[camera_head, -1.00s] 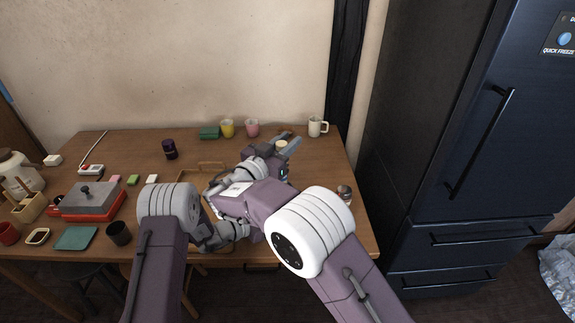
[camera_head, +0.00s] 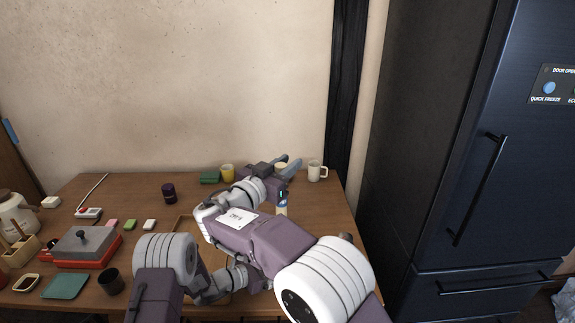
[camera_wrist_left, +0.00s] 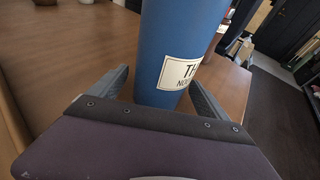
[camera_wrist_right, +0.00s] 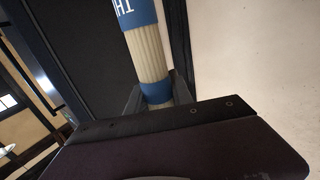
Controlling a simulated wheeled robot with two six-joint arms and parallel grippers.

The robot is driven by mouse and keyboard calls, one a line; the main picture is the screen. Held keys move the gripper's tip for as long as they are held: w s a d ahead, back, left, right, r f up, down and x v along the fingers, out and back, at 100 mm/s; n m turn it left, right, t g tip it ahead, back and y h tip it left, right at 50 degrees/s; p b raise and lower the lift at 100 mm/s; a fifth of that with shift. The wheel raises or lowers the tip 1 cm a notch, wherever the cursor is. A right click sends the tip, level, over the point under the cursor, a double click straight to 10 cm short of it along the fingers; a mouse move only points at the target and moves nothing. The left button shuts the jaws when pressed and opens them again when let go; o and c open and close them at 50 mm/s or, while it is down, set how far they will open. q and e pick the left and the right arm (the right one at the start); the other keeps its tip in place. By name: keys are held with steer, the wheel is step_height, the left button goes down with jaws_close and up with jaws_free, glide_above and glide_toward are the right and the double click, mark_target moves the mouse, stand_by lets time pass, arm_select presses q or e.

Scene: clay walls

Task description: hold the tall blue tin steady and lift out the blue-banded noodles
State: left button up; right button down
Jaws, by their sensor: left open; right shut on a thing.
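The blue-banded noodles (camera_head: 282,209) are a pale upright bundle held in my right gripper (camera_head: 288,166) above the table's right part. In the right wrist view, the noodles (camera_wrist_right: 150,55) show a wide lettered blue band and a narrower blue band between the fingers (camera_wrist_right: 158,92). In the left wrist view, the tall blue tin (camera_wrist_left: 178,45) with a cream label stands between the open fingers of my left gripper (camera_wrist_left: 160,88). Contact with the tin cannot be told. In the head view my right arm hides the tin and left gripper.
A white mug (camera_head: 315,172), a yellow cup (camera_head: 227,173) and a green block (camera_head: 209,177) stand along the back. A dark jar (camera_head: 169,193) and a red-based grey-lidded box (camera_head: 82,248) are leftward. The dark fridge (camera_head: 500,180) stands right of the table.

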mark_target(282, 208)
arm_select(q)
steer(key=v, duration=1.2)
steer(key=shift+s+r, duration=0.1)
steer(key=x, duration=1.1)
steer(key=shift+d, duration=0.1)
steer(key=shift+w+d+f, duration=0.25)
steer(key=shift+w+d, duration=0.1)
arm_select(e)
step_height(282, 208, down, 5)
